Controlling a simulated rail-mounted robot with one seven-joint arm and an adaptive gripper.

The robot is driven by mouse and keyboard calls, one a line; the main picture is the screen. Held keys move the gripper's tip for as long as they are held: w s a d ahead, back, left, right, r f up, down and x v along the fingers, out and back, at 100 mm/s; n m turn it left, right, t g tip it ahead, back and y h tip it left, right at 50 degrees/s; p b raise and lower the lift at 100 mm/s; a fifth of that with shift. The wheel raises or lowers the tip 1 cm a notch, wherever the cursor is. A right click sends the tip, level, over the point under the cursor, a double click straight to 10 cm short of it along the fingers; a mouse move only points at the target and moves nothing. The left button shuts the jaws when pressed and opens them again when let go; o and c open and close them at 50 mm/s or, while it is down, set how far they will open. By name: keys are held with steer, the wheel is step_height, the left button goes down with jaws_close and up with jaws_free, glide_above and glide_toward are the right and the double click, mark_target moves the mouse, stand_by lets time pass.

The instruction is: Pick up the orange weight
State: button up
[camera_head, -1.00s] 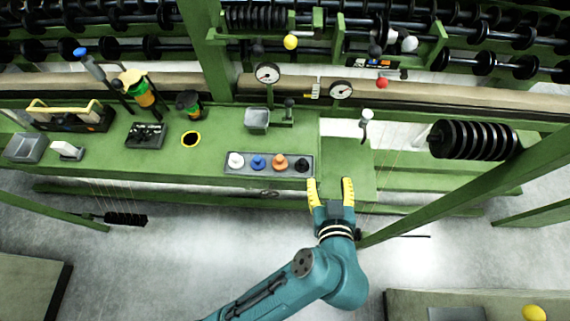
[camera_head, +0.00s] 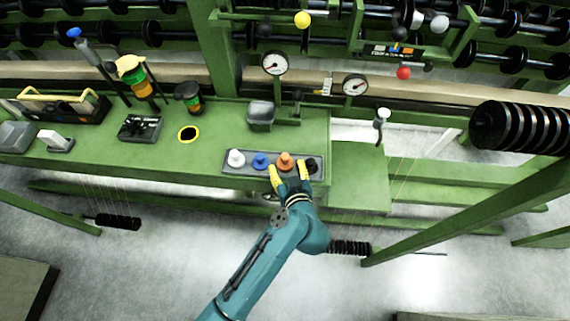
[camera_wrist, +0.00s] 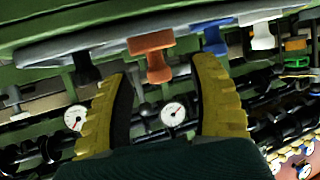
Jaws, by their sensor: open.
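The orange weight (camera_head: 285,160) stands on a grey tray (camera_head: 228,169) on the green bench, between the blue weight (camera_head: 261,160) and the black weight (camera_head: 312,165). My gripper (camera_head: 290,172) is open and empty at the tray's front edge, its yellow fingers pointing toward the orange weight. In the wrist view the orange weight (camera_wrist: 152,54) lies ahead of the gap between my fingertips (camera_wrist: 160,68). The black weight (camera_wrist: 85,69) is just outside one finger and the blue weight (camera_wrist: 214,39) just outside the other. I cannot tell whether a finger touches anything.
A white weight (camera_head: 236,157) stands at the tray's left end. Behind the tray are a grey bin (camera_head: 261,115) and two dial gauges, one (camera_head: 275,63) on the left and one (camera_head: 355,85) on the right. The bench left of the tray is mostly clear at the front.

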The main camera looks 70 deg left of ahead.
mark_target(286, 161)
steer(key=b+x, duration=0.1)
steer(key=x, duration=0.3)
steer(key=shift+w+a, duration=0.15)
steer(key=shift+w, duration=0.05)
steer(key=shift+c, duration=0.4)
steer(key=shift+r, duration=0.1)
jaws_close()
steer(key=shift+r, duration=0.15)
